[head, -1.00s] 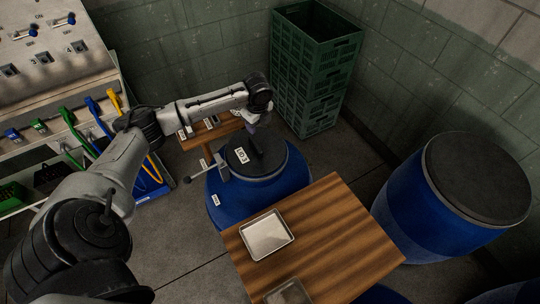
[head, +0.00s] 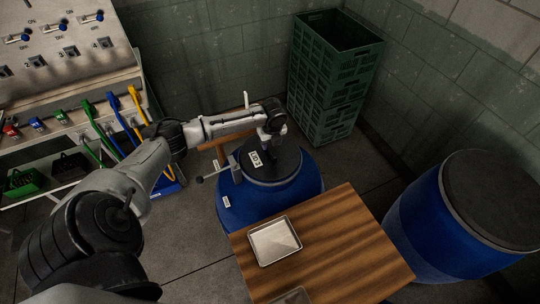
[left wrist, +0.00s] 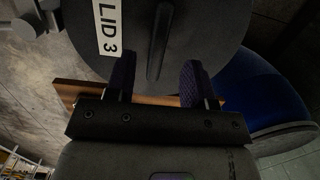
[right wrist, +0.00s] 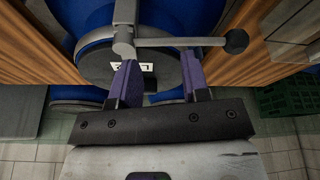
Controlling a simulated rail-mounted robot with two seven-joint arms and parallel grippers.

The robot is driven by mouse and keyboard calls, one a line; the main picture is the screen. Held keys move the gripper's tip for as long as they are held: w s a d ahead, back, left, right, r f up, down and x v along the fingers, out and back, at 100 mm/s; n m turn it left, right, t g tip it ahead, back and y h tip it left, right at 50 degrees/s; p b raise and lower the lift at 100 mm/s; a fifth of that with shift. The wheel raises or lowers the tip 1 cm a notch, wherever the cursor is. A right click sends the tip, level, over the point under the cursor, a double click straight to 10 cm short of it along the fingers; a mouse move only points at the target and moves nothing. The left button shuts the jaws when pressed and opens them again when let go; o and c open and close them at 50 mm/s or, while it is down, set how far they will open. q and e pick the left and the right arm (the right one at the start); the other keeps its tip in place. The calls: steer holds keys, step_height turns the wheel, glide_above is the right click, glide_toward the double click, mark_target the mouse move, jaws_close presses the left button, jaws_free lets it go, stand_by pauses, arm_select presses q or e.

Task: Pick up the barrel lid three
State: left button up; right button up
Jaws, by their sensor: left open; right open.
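Barrel lid three (left wrist: 195,30) is a dark round lid with a white "LID 3" label and a raised bar handle. In the head view a dark lid (head: 285,168) with a white label lies on a blue barrel (head: 240,205). My left gripper (head: 270,140) is over that lid, pointing down. In the left wrist view my left gripper (left wrist: 157,78) is open, its purple fingers on either side of the bar handle (left wrist: 160,45), with gaps showing. My right gripper (right wrist: 157,82) is open and empty before another labelled dark lid (right wrist: 105,72); its label is partly hidden.
A metal lever (head: 215,173) sticks out at the barrel's left. A wooden table (head: 345,240) with a metal tray (head: 275,241) stands in front. Another lidded blue barrel (head: 430,225) is at right. Green crates (head: 330,80) stand behind, and a panel (head: 65,50) is at left.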

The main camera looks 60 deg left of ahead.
mark_target(270, 149)
arm_select(q)
steer(key=shift+s+a+f, duration=0.1)
steer(key=shift+a+f, duration=0.05)
steer(key=shift+f, duration=2.5)
steer(key=shift+f, duration=0.15)
jaws_close()
